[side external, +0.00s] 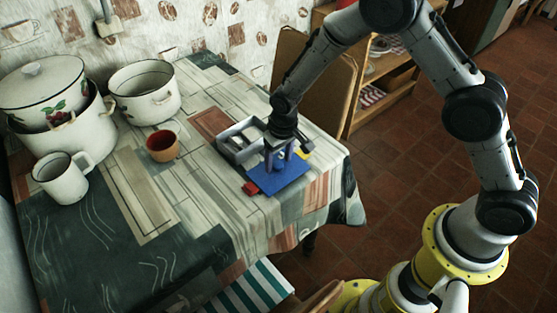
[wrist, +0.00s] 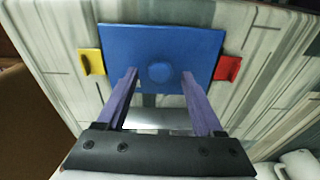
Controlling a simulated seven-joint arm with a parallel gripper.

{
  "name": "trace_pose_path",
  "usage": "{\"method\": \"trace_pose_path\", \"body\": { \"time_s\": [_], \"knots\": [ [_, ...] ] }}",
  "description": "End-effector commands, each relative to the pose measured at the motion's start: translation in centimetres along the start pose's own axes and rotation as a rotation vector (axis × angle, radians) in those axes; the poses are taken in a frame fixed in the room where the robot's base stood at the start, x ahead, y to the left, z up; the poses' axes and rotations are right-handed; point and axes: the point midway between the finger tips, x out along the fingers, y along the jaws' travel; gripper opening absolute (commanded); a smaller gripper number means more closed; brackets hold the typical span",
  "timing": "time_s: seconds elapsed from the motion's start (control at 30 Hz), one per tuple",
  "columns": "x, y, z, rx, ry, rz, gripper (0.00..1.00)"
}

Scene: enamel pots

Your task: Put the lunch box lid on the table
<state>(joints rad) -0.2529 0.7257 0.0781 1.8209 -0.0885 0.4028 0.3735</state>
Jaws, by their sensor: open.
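The lunch box lid (side external: 278,182) is a blue square plate with a round blue knob, a red clip on one side and a yellow clip on the opposite side. It appears to lie flat on the table (side external: 150,205), beside the grey lunch box (side external: 236,155). In the wrist view the lid (wrist: 160,36) fills the upper middle. My gripper (side external: 279,162) is over the lid, fingers pointing down. In the wrist view my gripper (wrist: 159,74) is open, with one fingertip on each side of the knob and a gap to both.
A small orange-brown cup (side external: 162,146), a white mug (side external: 63,178), a white pot (side external: 146,92) and stacked enamel pots (side external: 65,138) stand to the left. The table's middle and front are clear. A chair (side external: 310,82) stands behind the table's far edge.

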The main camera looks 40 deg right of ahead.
Motion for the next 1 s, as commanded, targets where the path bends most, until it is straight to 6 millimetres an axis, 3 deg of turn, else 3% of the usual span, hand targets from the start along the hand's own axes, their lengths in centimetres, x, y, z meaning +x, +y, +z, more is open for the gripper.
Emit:
{"method": "trace_pose_path", "body": {
  "time_s": [0.5,0.7,1.0],
  "knots": [
    [-9.6,0.0,0.0,0.000,0.003,-0.001,0.69],
    [-11.4,0.0,0.0,0.000,0.000,0.000,0.69],
    [-12.6,0.3,0.2,0.000,0.008,-0.003,0.69]
  ]
}}
